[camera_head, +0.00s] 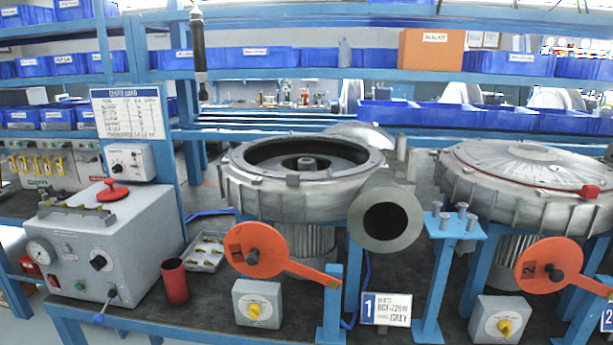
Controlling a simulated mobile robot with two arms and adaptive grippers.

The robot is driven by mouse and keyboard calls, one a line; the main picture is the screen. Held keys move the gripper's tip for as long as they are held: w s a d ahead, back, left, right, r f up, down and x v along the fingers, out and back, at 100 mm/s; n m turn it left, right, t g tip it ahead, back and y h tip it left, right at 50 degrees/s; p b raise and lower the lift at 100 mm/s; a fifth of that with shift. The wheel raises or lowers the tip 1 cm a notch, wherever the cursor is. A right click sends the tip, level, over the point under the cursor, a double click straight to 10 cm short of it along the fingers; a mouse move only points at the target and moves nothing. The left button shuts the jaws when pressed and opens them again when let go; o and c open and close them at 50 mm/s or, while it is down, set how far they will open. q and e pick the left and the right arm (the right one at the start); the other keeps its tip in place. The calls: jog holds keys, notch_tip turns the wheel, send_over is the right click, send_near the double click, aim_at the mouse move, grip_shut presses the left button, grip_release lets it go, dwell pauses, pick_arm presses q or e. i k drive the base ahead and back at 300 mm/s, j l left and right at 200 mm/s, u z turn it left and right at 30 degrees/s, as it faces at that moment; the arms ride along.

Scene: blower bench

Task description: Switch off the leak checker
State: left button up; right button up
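The likely leak checker is a grey box (130,245) standing on the left end of the bench. I cannot read a label naming it. Its front has a round gauge (41,252), a black rotary knob (98,261), a small red element (53,281) and a green button (80,286). A lever with a blue ball end (99,319) sticks out at the lower front. A red handwheel (113,191) and a clamp bar sit on top. Whether it is on or off I cannot tell. Neither of my grippers shows.
A red cup (175,282) and a tray of small parts (206,250) stand right of the box. Two blower housings (300,178) (525,185) carry orange levers. Grey switch boxes with yellow knobs (256,303) (497,320) stand in front.

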aim_at(52, 281)
jog(key=u, duration=1.25)
